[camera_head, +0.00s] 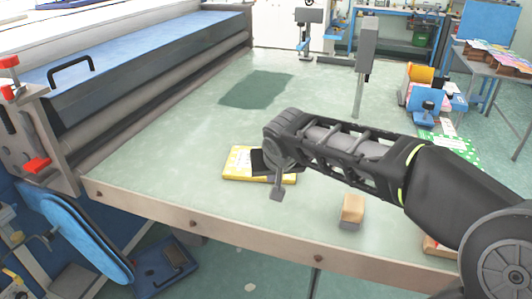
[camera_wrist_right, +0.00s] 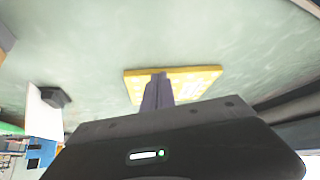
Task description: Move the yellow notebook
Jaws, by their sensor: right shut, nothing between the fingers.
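The yellow notebook (camera_head: 236,164) lies flat on the pale green table (camera_head: 180,140), near its front edge. My right gripper (camera_head: 277,192) covers its right part in the head view. In the right wrist view the notebook (camera_wrist_right: 195,75) lies beyond the fingertips. My right gripper (camera_wrist_right: 160,80) is shut there, its fingers together and empty, overlapping the notebook's near edge. I cannot tell whether the fingers touch it. My left gripper is not in view.
A wooden block (camera_head: 352,208) stands right of the notebook, below my right arm. A blue machine with rollers (camera_head: 150,50) borders the table's left side. A dark green mat (camera_head: 257,89) lies farther back. The table between mat and notebook is clear.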

